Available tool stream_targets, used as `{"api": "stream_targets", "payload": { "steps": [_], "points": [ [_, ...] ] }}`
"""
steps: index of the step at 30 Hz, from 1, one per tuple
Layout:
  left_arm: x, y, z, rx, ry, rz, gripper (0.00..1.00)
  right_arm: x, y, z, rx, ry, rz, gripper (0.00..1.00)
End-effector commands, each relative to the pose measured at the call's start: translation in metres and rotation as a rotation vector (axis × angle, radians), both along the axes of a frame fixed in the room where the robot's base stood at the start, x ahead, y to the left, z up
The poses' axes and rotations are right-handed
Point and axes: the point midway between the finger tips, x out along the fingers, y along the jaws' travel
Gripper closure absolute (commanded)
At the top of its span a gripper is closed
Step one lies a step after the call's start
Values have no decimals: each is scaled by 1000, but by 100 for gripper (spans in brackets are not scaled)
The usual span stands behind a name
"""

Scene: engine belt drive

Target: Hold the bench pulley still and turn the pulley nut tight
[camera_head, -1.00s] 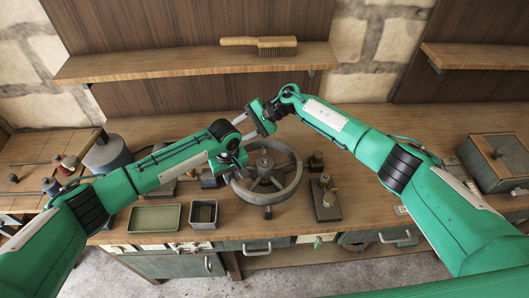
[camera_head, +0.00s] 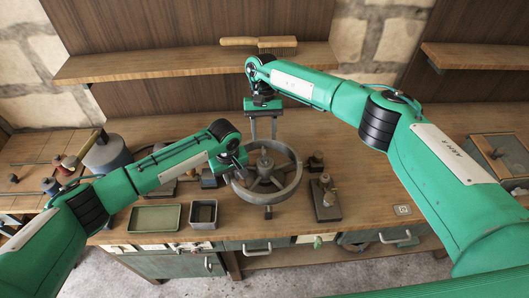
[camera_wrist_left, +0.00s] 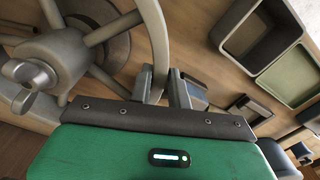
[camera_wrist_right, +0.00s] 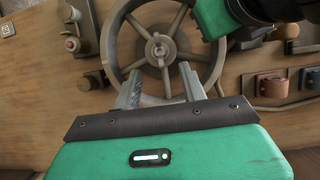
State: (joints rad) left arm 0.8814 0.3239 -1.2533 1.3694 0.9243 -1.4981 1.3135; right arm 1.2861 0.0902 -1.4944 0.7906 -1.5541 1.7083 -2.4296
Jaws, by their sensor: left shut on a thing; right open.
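The grey spoked bench pulley (camera_head: 291,190) lies flat on the bench, with a hub and upright post at its centre. The pulley nut (camera_head: 264,161) is on the hub; it shows winged in the left wrist view (camera_wrist_left: 30,85) and at the wheel's centre in the right wrist view (camera_wrist_right: 160,48). My left gripper (camera_head: 236,174) is shut on the pulley's left rim, with a finger on either side in the left wrist view (camera_wrist_left: 162,88). My right gripper (camera_head: 263,134) is open and empty, pointing down above the pulley; its fingers are spread apart in the right wrist view (camera_wrist_right: 160,90).
A green tray (camera_head: 155,230) and a dark square bin (camera_head: 204,224) stand left of the pulley. A block with a knob (camera_head: 326,208) stands right of it. A metal box (camera_head: 503,165) is far right. A brush (camera_head: 258,42) lies on the shelf.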

Motion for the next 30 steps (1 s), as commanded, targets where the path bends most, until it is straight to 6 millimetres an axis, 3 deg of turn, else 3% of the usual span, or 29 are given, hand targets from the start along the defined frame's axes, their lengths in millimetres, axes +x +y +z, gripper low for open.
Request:
{"api": "stream_targets", "payload": {
  "steps": [3, 10, 15, 24, 30],
  "points": [
    [-1, -4, 1, -7, -1, -5, 100, -10, 0, -24, 0, 2, 0, 57],
    [-1, -4, 1, -7, -1, -5, 100, -24, 0, -58, 2, 1, -1, 57],
    [-1, -4, 1, -7, -1, -5, 100, -29, 0, -69, 2, 0, -1, 57],
    [-1, -4, 1, -7, -1, -5, 100, -29, 0, -70, 2, 0, -1, 57],
    [-1, -4, 1, -7, -1, -5, 100, -29, 1, -70, 3, -1, -1, 97]
  ]
}}
